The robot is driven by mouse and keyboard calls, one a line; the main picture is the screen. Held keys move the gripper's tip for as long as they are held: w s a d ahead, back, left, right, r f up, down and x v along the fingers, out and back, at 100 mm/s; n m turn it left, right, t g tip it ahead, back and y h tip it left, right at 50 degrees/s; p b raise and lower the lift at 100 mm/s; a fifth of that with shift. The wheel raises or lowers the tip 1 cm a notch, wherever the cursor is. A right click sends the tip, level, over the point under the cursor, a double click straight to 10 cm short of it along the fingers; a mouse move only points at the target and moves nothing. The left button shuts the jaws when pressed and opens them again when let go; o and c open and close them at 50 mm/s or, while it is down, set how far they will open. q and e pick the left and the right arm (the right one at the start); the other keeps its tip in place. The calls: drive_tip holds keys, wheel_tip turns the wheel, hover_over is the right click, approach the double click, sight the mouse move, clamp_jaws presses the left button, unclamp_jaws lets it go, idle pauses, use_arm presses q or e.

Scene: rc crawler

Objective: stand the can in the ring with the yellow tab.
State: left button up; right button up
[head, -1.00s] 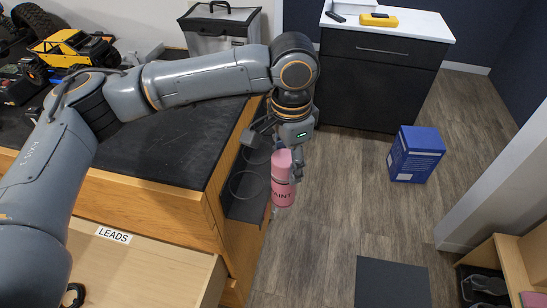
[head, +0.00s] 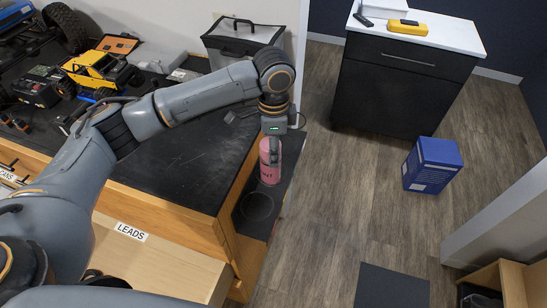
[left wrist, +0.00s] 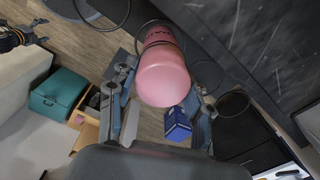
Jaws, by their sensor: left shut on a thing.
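The can is pink with dark PAINT lettering (head: 270,166). It is roughly upright in my left gripper (head: 276,146), at the bench's right side above a dark narrow shelf. The left wrist view shows the can's pink end (left wrist: 164,80) between the fingers. A thin dark ring (head: 257,206) shows on the shelf, just nearer than the can. The wrist view shows a ring at right (left wrist: 231,106), one at top left (left wrist: 128,12), and an arc partly hidden by the can; I cannot tell whether it encircles it. I see no yellow tab. What seems my right gripper (left wrist: 35,34) shows small at the wrist view's upper left.
The black bench top (head: 185,165) lies left of the can, with a yellow crawler (head: 98,72) and tools. A LEADS drawer (head: 165,262) stands open in front. A blue box (head: 432,165) stands on the floor at right. The floor between is clear.

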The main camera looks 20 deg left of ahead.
use_arm(q)
drive_tip(key=shift+f, duration=0.7)
drive_tip(key=shift+d+f+p, duration=0.1)
drive_tip(key=shift+f+p, duration=0.35)
drive_tip(key=shift+f, duration=1.4)
use_arm(e)
drive_tip(key=shift+s+r, duration=0.45)
drive_tip(key=shift+r, duration=0.1)
use_arm(q)
drive_tip(key=shift+f, duration=0.15)
use_arm(e)
drive_tip(key=shift+d, duration=0.1)
use_arm(q)
drive_tip(key=o, duration=1.3)
use_arm(e)
drive_tip(key=shift+w, duration=0.1)
use_arm(q)
drive_tip(key=shift+r, duration=0.5)
wheel_tip(320, 180, up, 11)
drive_tip(key=b, duration=0.3)
drive_tip(key=shift+r, duration=0.15)
use_arm(e)
wheel_tip(320, 180, down, 3)
drive_tip(key=shift+w+r, duration=0.1)
